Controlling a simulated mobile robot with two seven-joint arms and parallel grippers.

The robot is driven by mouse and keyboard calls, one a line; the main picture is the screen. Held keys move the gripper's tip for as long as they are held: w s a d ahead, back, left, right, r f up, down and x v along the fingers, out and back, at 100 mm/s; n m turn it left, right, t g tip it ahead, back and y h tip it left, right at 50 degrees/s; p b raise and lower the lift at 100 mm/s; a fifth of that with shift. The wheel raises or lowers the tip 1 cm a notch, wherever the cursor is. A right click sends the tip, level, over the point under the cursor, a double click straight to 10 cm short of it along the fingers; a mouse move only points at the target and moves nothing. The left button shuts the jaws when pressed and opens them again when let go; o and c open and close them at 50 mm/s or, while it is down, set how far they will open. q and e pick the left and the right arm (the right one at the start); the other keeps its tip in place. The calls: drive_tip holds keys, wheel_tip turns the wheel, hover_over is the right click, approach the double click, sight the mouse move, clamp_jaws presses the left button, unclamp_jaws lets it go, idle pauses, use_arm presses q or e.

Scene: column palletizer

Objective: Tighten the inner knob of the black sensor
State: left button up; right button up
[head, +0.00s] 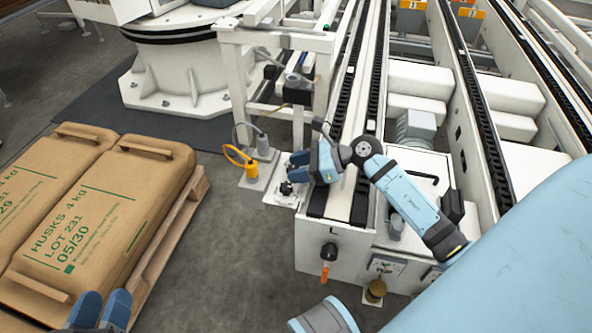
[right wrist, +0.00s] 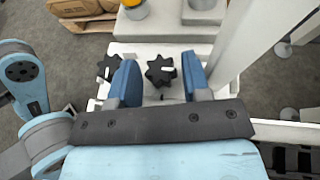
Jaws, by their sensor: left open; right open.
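In the head view, a dark grey sensor with a dark cable (head: 262,146) stands on a pale block beside a yellow sensor (head: 251,169). I cannot tell surely which is the black sensor. The right wrist view shows two black star knobs on a white plate: one (right wrist: 161,70) lies ahead between my right fingers, the other (right wrist: 108,67) is left of them. The left one also shows in the head view (head: 286,188). My right gripper (head: 302,165) is open around the first knob's line, apparently not touching it; fingers hide it in the head view. My left gripper (head: 101,311) is open and empty.
White frame posts (head: 322,85) rise close to my right gripper. Conveyor rails (head: 365,90) run behind it. Brown husk sacks (head: 105,215) lie on a wooden pallet (head: 170,230) at left. An orange-handled part (head: 326,260) hangs on the conveyor's front. Grey floor between is clear.

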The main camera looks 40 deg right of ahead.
drive_tip(key=shift+w+a+f, duration=0.15)
drive_tip(key=shift+a, duration=0.05)
